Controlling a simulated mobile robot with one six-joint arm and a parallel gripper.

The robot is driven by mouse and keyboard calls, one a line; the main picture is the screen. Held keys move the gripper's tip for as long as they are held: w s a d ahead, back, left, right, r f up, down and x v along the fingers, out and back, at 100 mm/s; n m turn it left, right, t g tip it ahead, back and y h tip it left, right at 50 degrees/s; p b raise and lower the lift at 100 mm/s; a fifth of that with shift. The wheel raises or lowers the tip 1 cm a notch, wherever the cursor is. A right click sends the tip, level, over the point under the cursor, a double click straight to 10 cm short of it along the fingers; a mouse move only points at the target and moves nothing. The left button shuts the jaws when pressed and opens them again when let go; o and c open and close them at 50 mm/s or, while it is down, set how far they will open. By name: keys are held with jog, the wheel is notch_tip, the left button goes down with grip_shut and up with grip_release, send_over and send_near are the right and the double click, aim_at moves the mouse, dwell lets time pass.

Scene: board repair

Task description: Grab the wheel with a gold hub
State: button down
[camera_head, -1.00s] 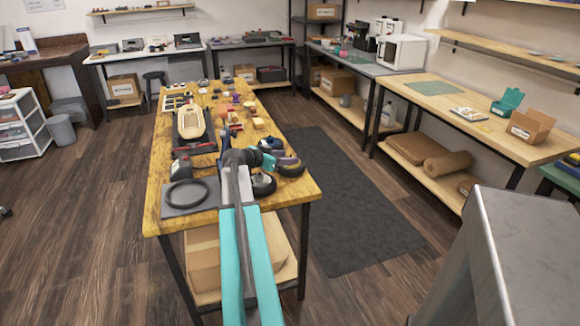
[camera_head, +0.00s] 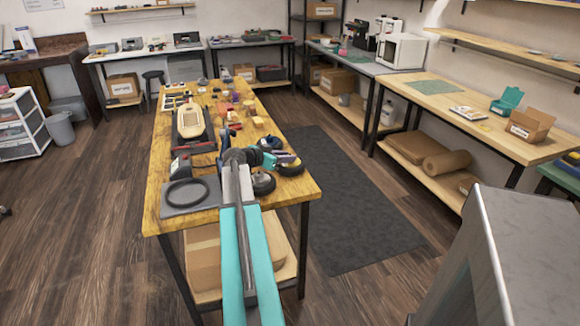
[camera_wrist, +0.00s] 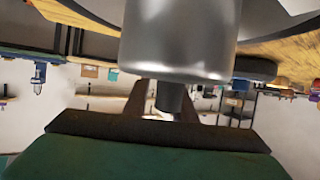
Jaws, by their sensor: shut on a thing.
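Two dark wheels lie at the near right corner of the wooden bench. One wheel (camera_head: 291,169) is right under my gripper (camera_head: 287,160), which partly covers it. The other wheel (camera_head: 263,184) lies to its left, close to my arm. Hub colours are too small to tell in the head view. In the wrist view my gripper's dark jaws (camera_wrist: 168,100) are shut at a large grey metal cylinder (camera_wrist: 180,45), which fills the upper middle and looks like part of the wheel. No gold shows there. A dark round wheel (camera_wrist: 256,68) lies beyond it.
A grey mat (camera_head: 184,209) with a black ring (camera_head: 187,192) lies at the near left of the bench (camera_head: 285,190). A cream-topped machine (camera_head: 190,124) and several small parts stand farther back. The floor mat (camera_head: 340,190) to the right is clear.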

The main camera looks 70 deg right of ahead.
jog(key=shift+r, duration=0.2)
notch_tip(320, 180, up, 18)
jog(key=shift+f+b, duration=0.15)
jog(key=shift+b, duration=0.3)
dwell(0.5)
jog(key=shift+s, duration=0.1)
dwell(0.6)
